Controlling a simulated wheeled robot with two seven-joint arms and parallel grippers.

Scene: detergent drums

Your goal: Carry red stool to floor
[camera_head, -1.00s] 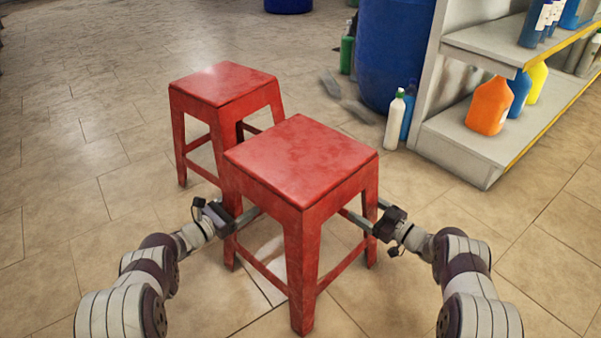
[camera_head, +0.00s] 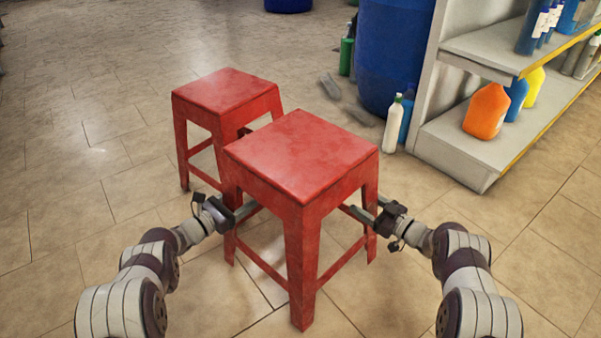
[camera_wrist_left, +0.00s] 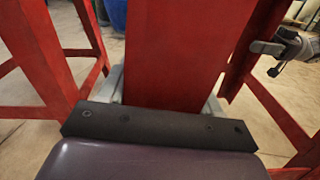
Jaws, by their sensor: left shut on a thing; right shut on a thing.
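The nearer red stool (camera_head: 300,155) stands upright between my arms in the head view. My left gripper (camera_head: 246,211) is shut on its left leg. In the left wrist view that red leg (camera_wrist_left: 175,50) fills the space between the fingers of my left gripper (camera_wrist_left: 165,95). My right gripper (camera_head: 366,212) is shut on the stool's right leg; it also shows at the upper right of the left wrist view (camera_wrist_left: 272,47). I cannot tell whether the feet touch the floor (camera_head: 90,250). A second red stool (camera_head: 225,92) stands just behind, to the left.
A grey shelf (camera_head: 455,150) with an orange jug (camera_head: 486,112) and other bottles stands at the right. A blue drum (camera_head: 390,60) and a white bottle (camera_head: 394,124) stand beside it. The tiled floor at the left is clear.

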